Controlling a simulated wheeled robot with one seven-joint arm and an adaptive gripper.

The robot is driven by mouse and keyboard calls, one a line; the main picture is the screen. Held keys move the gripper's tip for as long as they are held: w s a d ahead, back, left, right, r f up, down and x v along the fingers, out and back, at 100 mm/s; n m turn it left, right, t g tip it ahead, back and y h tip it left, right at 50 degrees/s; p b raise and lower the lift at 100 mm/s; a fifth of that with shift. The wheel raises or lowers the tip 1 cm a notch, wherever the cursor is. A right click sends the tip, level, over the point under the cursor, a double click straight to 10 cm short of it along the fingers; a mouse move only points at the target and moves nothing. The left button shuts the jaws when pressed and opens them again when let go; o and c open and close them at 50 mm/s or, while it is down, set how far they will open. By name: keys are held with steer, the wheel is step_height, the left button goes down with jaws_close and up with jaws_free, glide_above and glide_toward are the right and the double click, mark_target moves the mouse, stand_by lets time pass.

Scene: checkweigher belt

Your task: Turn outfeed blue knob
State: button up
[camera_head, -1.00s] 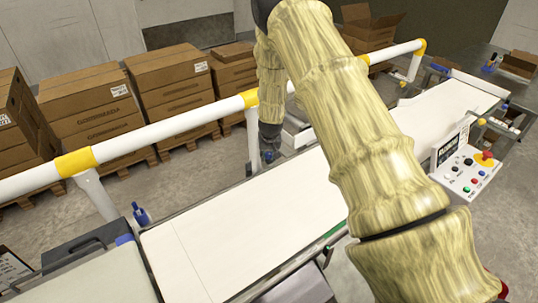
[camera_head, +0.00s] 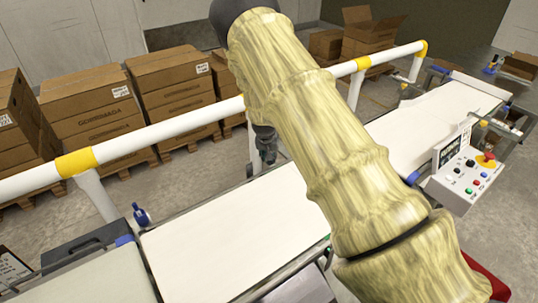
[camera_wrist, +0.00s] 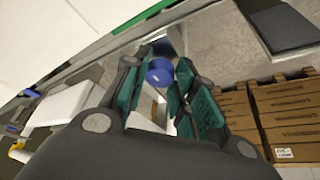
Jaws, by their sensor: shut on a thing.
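In the wrist view, a round blue knob (camera_wrist: 160,73) sits between the two teal-padded fingers of my gripper (camera_wrist: 163,75). The gripper is shut on the knob, though the fingers hide part of its sides. In the head view, my gripper (camera_head: 265,146) is small and dark, at the far edge of the white belt (camera_head: 225,222), below the guard rail. The fingers and their contact with the knob are too small to make out there.
A white guard rail (camera_head: 140,141) with yellow bands runs behind the belt. Stacked cartons (camera_head: 175,90) stand on pallets beyond it. A control box (camera_head: 464,180) with several buttons is at the right. Another blue knob (camera_head: 141,215) is at the left.

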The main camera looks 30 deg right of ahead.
steer(key=shift+r, duration=0.1)
steer(key=o, duration=1)
steer(key=shift+o, duration=0.2)
steer(key=v, duration=1.1)
steer(key=shift+r, duration=0.35)
steer(key=shift+a, duration=0.15)
